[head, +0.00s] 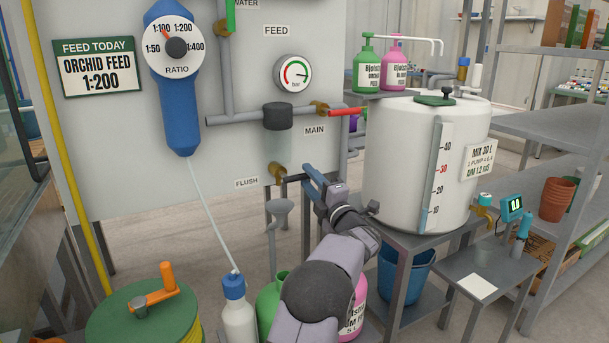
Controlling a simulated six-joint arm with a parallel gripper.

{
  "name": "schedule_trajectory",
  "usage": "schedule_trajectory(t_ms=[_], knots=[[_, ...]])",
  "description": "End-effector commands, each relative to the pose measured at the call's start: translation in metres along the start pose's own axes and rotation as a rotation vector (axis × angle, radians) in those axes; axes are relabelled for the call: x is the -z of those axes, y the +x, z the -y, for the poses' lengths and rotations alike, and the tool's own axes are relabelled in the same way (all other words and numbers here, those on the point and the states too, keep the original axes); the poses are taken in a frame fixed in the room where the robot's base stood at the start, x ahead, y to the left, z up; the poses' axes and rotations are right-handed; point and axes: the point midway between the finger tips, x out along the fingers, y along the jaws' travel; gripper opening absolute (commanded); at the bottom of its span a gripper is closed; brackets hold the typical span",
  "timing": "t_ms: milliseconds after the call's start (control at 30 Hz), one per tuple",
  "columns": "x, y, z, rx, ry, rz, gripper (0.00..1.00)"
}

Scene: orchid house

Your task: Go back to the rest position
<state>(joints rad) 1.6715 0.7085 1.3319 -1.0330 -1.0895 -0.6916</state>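My gripper (309,180) is in front of the panel, just right of the brass flush valve (277,173). Its blue-grey fingers point left and up toward the valve. A short dark bar shows between the valve and the fingertips; I cannot tell whether the fingers touch it or how far apart they are. No held object is visible. My arm reaches up from the bottom centre and hides part of the pink bottle (352,315) and the green container (272,294).
The white mix tank (400,160) stands close to the right of my gripper on a grey stand. A grey funnel (280,207) is below the flush valve. The main valve's red lever (345,111) is above. A white blue-capped bottle (238,315) and green-lidded drum (140,320) are lower left.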

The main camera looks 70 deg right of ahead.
Motion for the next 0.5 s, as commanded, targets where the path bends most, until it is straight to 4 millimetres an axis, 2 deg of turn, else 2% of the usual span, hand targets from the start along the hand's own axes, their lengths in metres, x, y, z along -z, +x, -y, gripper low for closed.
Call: schedule_trajectory(t_ms=[200, 500], knots=[[0.0005, -0.0118, -0.0003, 0.0, -0.001, 0.0, 0.34], [0.0005, -0.0126, -0.0004, -0.001, -0.001, -0.001, 0.34]])
